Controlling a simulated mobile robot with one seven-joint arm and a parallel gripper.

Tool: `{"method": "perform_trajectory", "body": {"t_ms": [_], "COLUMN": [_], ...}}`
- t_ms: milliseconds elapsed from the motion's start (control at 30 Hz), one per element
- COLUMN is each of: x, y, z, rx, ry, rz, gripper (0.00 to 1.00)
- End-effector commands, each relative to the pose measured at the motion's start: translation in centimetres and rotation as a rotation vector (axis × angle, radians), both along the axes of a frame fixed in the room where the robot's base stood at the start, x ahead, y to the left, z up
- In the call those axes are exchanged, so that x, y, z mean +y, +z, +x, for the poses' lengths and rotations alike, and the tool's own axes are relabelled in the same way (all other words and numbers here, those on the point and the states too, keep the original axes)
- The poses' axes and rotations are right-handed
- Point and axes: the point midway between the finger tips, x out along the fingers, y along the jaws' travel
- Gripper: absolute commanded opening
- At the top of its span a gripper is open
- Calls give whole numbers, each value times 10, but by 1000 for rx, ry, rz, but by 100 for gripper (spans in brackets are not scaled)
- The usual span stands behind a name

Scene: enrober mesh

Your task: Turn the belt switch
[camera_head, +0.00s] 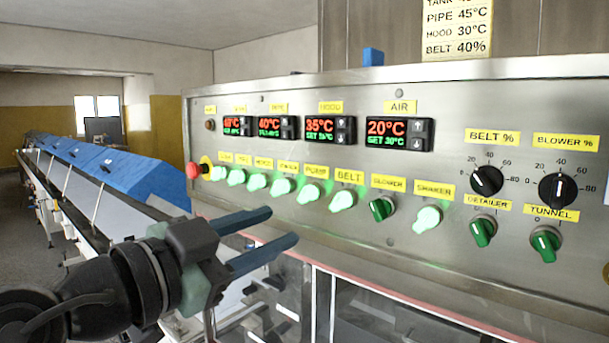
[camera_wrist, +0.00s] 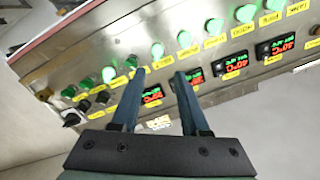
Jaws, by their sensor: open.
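The belt switch (camera_head: 343,201) is a lit green rotary knob under a yellow BELT label (camera_head: 349,176) on the steel control panel. My gripper (camera_head: 283,226) is open and empty, left of the belt switch in the head view and apart from it, in front of the panel. In the wrist view the panel appears turned over. There the belt switch (camera_wrist: 157,50) seems to be the lit knob just beyond the gap between my fingertips (camera_wrist: 160,73). The labels there are small and hard to read.
Other lit knobs, including the pump switch (camera_head: 309,194), sit left of the belt switch. The unlit blower switch (camera_head: 382,208) and lit shaker switch (camera_head: 427,219) sit right. A red emergency button (camera_head: 192,170) is at the panel's left. The BELT % dial (camera_head: 487,180) is farther right.

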Motion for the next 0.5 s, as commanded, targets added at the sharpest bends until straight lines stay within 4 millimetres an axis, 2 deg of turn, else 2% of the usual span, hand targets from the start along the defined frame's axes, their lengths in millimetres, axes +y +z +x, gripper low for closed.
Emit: {"method": "perform_trajectory", "body": {"t_ms": [133,233,500], "x": [0,-7,-40], "y": [2,3,6], "z": [0,8,52], "rx": [0,0,3], "ry": [-31,-34,-33], "rz": [16,16,13], "gripper": [45,45,45]}}
